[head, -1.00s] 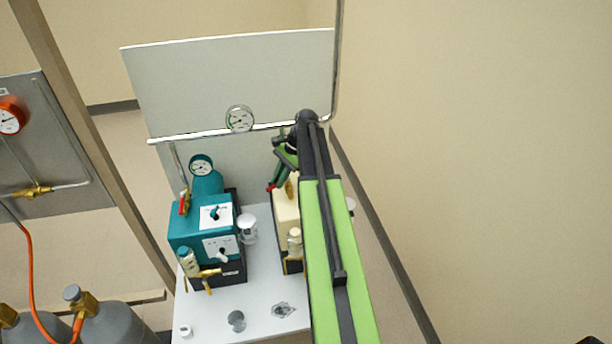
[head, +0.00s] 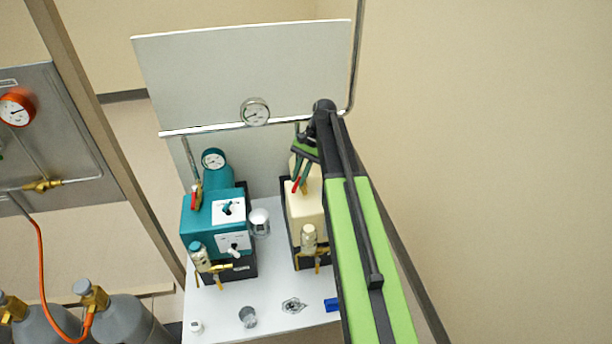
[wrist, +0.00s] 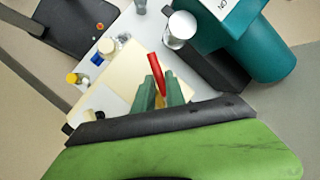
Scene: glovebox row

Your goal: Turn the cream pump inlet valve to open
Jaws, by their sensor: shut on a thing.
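The cream pump (head: 308,208) stands on the right of the white bench, partly hidden behind my arm. Its inlet valve has a red lever handle (head: 295,186) at the back of the pump. My gripper (head: 300,172) reaches down there and is shut on this handle. In the wrist view the red handle (wrist: 155,70) sticks out between the two green fingers (wrist: 160,92). A bit of yellow brass shows between the fingers. The cream body (wrist: 122,72) lies just to their left in that view. Most of the valve body is hidden.
A teal pump (head: 210,215) with its own red-handled valve (head: 196,200) stands to the left. A silver canister (head: 259,222) stands between the pumps. A pipe with a gauge (head: 255,112) runs behind.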

